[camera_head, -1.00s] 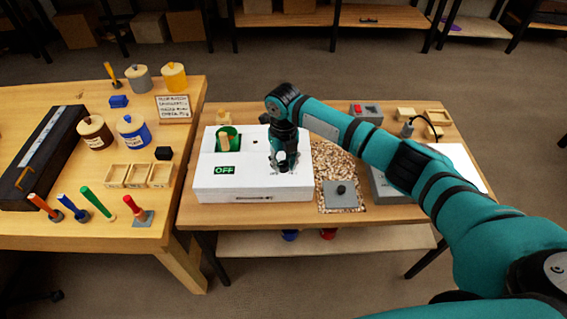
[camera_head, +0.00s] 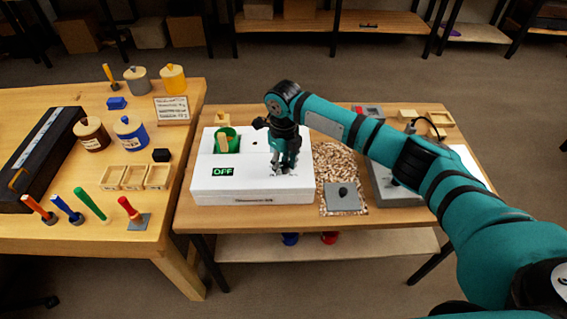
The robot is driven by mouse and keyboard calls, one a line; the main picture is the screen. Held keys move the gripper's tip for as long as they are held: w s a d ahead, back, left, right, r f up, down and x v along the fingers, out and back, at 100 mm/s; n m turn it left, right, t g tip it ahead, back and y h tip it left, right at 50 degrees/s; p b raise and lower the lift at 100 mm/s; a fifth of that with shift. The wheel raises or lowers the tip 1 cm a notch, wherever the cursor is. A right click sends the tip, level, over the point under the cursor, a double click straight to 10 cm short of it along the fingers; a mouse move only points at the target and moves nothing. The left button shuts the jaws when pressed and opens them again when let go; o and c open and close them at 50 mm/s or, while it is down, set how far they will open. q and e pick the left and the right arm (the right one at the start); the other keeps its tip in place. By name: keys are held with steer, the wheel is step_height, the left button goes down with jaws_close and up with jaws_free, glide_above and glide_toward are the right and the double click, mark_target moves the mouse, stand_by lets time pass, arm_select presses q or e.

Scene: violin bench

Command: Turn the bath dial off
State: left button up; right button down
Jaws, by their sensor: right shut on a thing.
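The bath is a white box (camera_head: 240,182) on the right-hand wooden table. A green display reading OFF (camera_head: 222,172) is on its top at the front left. A green-lined opening with a tan wooden piece in it (camera_head: 222,141) is at the back left. My right gripper (camera_head: 284,172) points down at the right part of the box top. It is shut on the bath dial, which is mostly hidden by the fingers. My left gripper is not in view.
A bed of wood chips (camera_head: 340,160) with a grey plate (camera_head: 343,198) lies right of the box. A grey device (camera_head: 392,190) stands further right, partly behind my arm. The left table (camera_head: 110,235) holds jars, brushes and small trays.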

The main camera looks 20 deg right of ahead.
mark_target(284, 165)
steer(key=shift+r, duration=0.1)
steer(key=c, duration=1)
jaws_free()
step_height(284, 165, up, 12)
steer(key=shift+f, duration=0.1)
